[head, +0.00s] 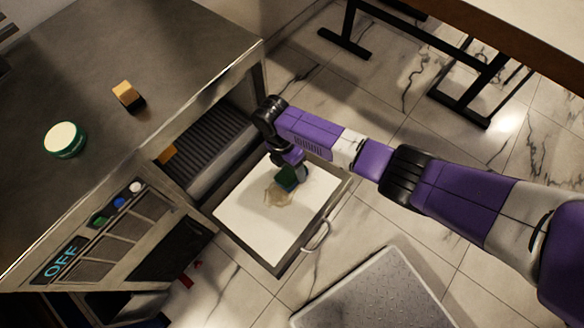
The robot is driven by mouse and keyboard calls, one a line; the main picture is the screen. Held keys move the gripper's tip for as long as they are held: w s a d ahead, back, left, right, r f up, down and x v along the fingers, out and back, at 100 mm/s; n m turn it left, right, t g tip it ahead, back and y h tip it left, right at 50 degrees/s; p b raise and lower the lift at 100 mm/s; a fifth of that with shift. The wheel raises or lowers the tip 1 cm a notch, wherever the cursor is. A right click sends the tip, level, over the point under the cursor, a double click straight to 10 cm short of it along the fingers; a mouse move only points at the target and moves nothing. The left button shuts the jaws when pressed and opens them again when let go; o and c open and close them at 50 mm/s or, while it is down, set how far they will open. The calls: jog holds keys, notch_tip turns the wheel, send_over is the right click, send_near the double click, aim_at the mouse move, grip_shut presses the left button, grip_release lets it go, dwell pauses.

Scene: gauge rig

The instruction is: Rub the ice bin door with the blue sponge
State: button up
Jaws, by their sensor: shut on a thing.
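The ice bin door (240,220) hangs open and out from the steel machine, its pale inner face turned up. A brownish smear (277,198) marks the middle of that face. My gripper (292,168) points down over the door and is shut on a small dark block, the sponge (287,179), which looks dark green to blue. The sponge is at the upper edge of the smear. I cannot tell whether it touches the door. My wrist hides part of the gripper's fingers.
An orange and black block (127,96) and a round green tub (66,140) stand on the steel top (155,45). The door's handle (318,238) sticks out at its front edge. A grey platform (375,292) lies on the floor. A table frame (465,85) stands upper right.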

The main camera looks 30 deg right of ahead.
aim_at(271, 203)
jog(key=shift+b+x, duration=0.5)
jog(key=shift+x, duration=0.65)
dwell(0.5)
jog(key=shift+s+a+f+p, duration=0.1)
jog(key=shift+s+a+p, duration=0.45)
jog(key=shift+a, duration=1.3)
jog(key=shift+s+a+f+p, duration=0.1)
jog(key=shift+s+a+p, duration=0.45)
jog(key=shift+a, duration=1.25)
jog(key=shift+s+a+f+p, duration=0.1)
jog(key=shift+s+a+p, duration=0.15)
jog(key=shift+s+a, duration=1.1)
jog(key=shift+w+a+r, duration=0.1)
jog(key=shift+w+a, duration=0.45)
jog(key=shift+p, duration=0.3)
jog(key=shift+w+d, duration=0.1)
jog(key=shift+d, duration=0.05)
